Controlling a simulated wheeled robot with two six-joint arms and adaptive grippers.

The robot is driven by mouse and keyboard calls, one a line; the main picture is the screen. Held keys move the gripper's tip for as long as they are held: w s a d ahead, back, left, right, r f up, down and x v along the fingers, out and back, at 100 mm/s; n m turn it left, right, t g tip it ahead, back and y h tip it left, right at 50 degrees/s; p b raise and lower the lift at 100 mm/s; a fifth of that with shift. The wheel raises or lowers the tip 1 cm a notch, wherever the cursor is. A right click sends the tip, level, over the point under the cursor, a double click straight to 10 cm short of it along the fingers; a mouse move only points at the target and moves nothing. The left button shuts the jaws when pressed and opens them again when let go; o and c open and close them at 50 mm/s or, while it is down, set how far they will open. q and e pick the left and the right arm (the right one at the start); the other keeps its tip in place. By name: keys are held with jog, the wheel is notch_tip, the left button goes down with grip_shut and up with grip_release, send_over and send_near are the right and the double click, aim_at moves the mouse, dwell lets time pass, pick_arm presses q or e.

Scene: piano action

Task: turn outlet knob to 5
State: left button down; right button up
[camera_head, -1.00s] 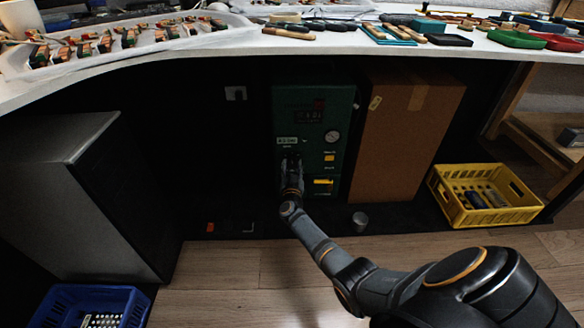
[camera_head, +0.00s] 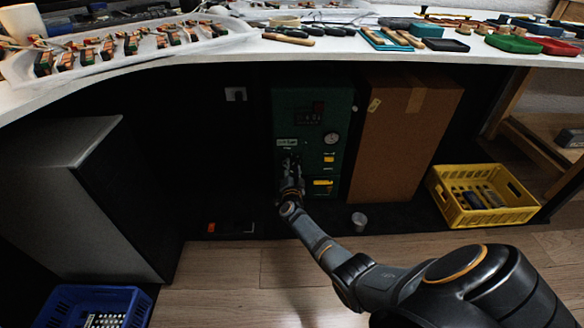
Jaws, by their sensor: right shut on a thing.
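A green machine (camera_head: 285,105) with a small display (camera_head: 309,117), a round gauge (camera_head: 331,138) and yellow parts on its front stands under the workbench. My right gripper (camera_head: 289,163) is at the left side of its front panel, below a light label. The gripper is shut on what appears to be the outlet knob, which the fingers hide. The knob's setting and the display's digits are too small or covered to read. My left gripper is not in view.
A tall cardboard box (camera_head: 400,140) stands right of the machine. A yellow crate (camera_head: 513,215) and a small grey cylinder (camera_head: 359,220) are on the floor to the right. A grey cabinet (camera_head: 60,190) and a blue crate (camera_head: 60,300) are at left. The bench top (camera_head: 200,50) overhangs, covered with tools.

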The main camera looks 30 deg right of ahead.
jog(key=m, duration=0.5)
jog(key=shift+f, duration=0.15)
jog(key=m+y, duration=0.1)
jog(key=m, duration=0.4)
jog(key=shift+s+f+m+b, duration=0.1)
jog(key=shift+m+b, duration=0.3)
jog(key=o, duration=1.2)
jog(key=shift+c, duration=0.2)
jog(key=v, duration=1.2)
